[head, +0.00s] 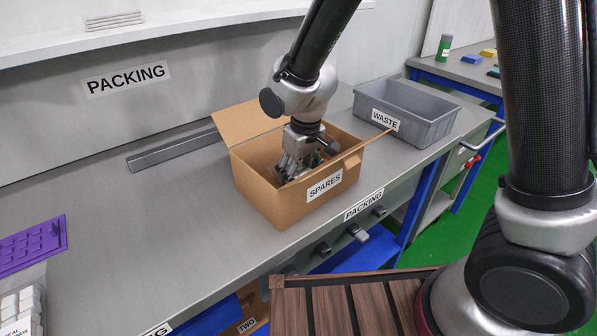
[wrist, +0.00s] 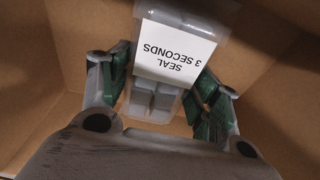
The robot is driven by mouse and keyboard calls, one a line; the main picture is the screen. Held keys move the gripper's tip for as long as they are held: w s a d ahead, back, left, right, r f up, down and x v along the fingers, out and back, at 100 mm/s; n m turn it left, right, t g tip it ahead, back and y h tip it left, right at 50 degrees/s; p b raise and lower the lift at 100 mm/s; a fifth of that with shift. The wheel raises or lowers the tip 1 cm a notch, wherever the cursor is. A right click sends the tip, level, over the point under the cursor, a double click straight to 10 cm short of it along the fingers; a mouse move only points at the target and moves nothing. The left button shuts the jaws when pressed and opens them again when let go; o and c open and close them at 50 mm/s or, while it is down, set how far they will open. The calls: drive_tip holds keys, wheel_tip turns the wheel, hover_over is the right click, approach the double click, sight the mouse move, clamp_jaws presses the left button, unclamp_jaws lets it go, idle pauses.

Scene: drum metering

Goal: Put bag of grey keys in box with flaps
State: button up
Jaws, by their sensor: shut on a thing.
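The box with flaps (head: 262,186) is brown cardboard, labelled SPARES, and stands on the bench with flaps spread open. My gripper (head: 295,170) reaches down inside it. In the wrist view my gripper (wrist: 160,95) is shut on the bag of grey keys (wrist: 153,103), a clear bag with grey blocky keys and a white label reading SEAL 3 SECONDS. The cardboard walls surround the bag in that view. Whether the bag touches the box floor I cannot tell. In the head view the bag is hidden by the box wall and gripper.
A grey WASTE bin (head: 437,125) stands right of the box. A grey metal rail (head: 175,152) lies behind it on the left. A purple tray (head: 33,245) and a bag of white keys (head: 20,308) lie at the lower left. The bench between is clear.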

drive_tip(key=o, duration=1.1)
drive_tip(key=shift+f, duration=0.1)
drive_tip(key=shift+o, duration=0.2)
wheel_tip(320, 180, up, 12)
drive_tip(key=s+d, duration=0.1)
drive_tip(key=s, duration=0.1)
drive_tip(key=d+r+m, duration=0.1)
drive_tip(key=d+r, duration=0.1)
drive_tip(key=d, duration=0.4)
drive_tip(key=s+d+r+m+t, duration=0.1)
drive_tip(key=d+r, duration=0.2)
drive_tip(key=d, duration=0.2)
drive_tip(key=d+r+m, duration=0.1)
drive_tip(key=d+r, duration=0.1)
drive_tip(key=d, duration=0.4)
drive_tip(key=shift+s+d+r, duration=0.3)
drive_tip(key=shift+r, duration=0.05)
drive_tip(key=s+d+r+m+t+h, duration=0.1)
drive_tip(key=s+d+m, duration=0.3)
drive_tip(key=s+d, duration=0.9)
drive_tip(key=shift+d+r+m+t, duration=0.3)
drive_tip(key=shift+d+r+t, duration=0.1)
drive_tip(key=shift+d+r, duration=0.3)
